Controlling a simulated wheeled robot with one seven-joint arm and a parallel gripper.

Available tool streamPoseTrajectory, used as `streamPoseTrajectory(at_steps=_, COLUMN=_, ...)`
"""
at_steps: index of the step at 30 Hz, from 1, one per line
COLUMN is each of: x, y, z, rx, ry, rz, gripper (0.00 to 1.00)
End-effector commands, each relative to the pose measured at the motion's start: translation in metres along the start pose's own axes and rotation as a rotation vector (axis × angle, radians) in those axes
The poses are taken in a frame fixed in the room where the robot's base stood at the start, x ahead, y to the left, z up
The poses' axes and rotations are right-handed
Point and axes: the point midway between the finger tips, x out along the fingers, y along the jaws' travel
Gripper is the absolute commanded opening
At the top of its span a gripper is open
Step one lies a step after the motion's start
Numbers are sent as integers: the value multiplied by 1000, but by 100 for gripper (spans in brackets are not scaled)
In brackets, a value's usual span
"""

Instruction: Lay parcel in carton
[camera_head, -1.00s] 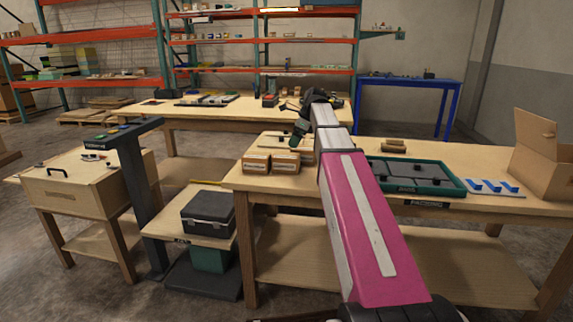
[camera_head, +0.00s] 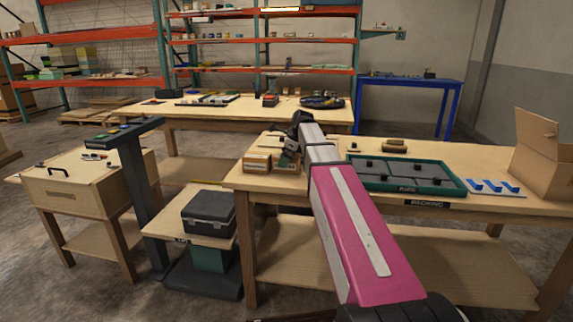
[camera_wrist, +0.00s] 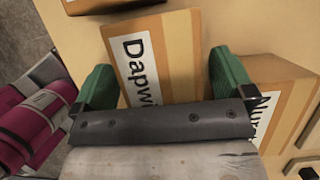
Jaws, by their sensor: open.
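An open cardboard carton (camera_head: 545,158) with raised flaps stands at the right end of the packing bench. A brown wrapped parcel (camera_head: 395,146) lies near the bench's back middle. Small labelled boxes (camera_head: 257,163) stand at the bench's left end, one partly hidden by my gripper (camera_head: 288,157). In the wrist view, my gripper (camera_wrist: 164,80) is open, its green fingers on either side of a box lettered "Dapwi" (camera_wrist: 165,62). Contact with the box cannot be told. A second labelled box (camera_wrist: 285,100) is close beside the right finger.
A green-rimmed divided tray (camera_head: 455,188) and blue pieces (camera_head: 494,186) lie between my arm and the carton. A dark post (camera_head: 140,190) and a black case (camera_head: 208,213) stand left of the bench. Part of a third box (camera_wrist: 90,5) shows above.

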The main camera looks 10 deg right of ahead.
Motion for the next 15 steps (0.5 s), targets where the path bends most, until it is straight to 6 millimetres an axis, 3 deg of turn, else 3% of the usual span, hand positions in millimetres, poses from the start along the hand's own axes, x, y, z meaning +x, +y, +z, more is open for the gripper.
streamPoseTrajectory(at_steps=4, x=12, y=0, z=0, rx=0, ry=0, rz=0, gripper=100)
streamPoseTrajectory(at_steps=15, x=12, y=0, z=0, rx=0, ry=0, rz=-1, gripper=100)
